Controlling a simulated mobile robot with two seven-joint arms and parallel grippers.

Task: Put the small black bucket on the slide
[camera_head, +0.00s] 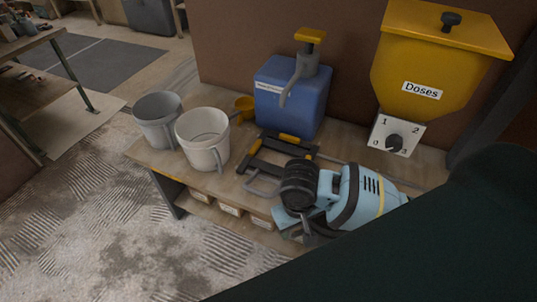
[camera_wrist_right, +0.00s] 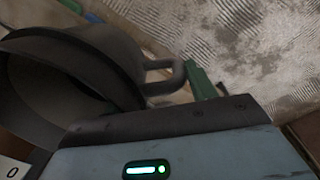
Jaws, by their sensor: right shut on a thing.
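The small black bucket (camera_head: 298,187) shows in the head view over the front of the bench. It is dark, with ridges round its side. In the right wrist view the bucket (camera_wrist_right: 85,70) is large and tilted, with a looped handle at its right. My right gripper (camera_head: 318,192) is shut on it, its light blue body to the right; the fingertips are mostly hidden. The black frame with yellow parts (camera_head: 287,149), which looks like the slide, lies just behind and left of the bucket. The bucket hides part of its front right. My left gripper is not in view.
A grey bucket (camera_head: 157,122) and a white bucket (camera_head: 202,145) stand on the bench's left end. A blue pump container (camera_head: 288,100) stands behind the frame, with a yellow scoop (camera_head: 244,106) beside it. A yellow hopper (camera_head: 435,65) with a dial panel (camera_head: 395,135) is at right.

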